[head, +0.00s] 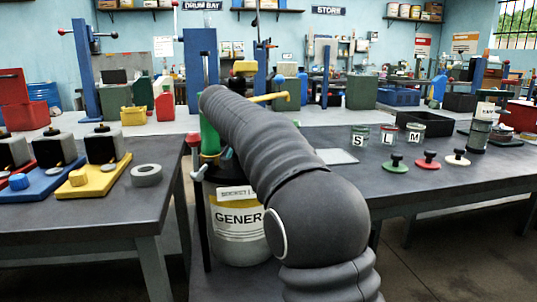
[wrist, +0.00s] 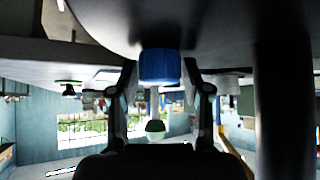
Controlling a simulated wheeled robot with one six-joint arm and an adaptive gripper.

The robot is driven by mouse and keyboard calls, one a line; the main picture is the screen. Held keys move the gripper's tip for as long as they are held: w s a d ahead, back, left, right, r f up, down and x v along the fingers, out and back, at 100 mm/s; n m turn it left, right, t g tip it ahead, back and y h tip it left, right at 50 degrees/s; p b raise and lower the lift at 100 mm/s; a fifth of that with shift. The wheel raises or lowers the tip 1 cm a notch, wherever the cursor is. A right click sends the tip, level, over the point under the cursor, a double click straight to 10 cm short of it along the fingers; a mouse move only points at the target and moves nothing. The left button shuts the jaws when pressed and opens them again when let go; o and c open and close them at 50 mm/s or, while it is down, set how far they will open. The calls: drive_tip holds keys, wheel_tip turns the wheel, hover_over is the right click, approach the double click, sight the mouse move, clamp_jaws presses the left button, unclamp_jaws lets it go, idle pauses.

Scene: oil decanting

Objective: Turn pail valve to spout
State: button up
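The pail (head: 238,245) is white and yellow with a label reading "GENER", the rest hidden by my arm. It stands low between the two tables. A green upright part (head: 209,137) shows above it. My arm covers much of the pail's top in the head view, and the valve's setting cannot be made out. In the wrist view my gripper (wrist: 161,80) has its two fingers apart, one on each side of a blue knob-like part (wrist: 160,66). Whether they touch it is unclear. My gripper is hidden in the head view.
The left table (head: 95,218) holds red, blue and yellow stands and a grey ring (head: 146,175). The right table (head: 430,195) holds jars marked S, L and M, several knobbed discs and a black tray (head: 425,124). A yellow pipe (head: 271,98) shows beyond my arm.

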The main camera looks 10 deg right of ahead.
drive_tip(key=shift+o, duration=0.5)
drive_tip(key=v, duration=1.2)
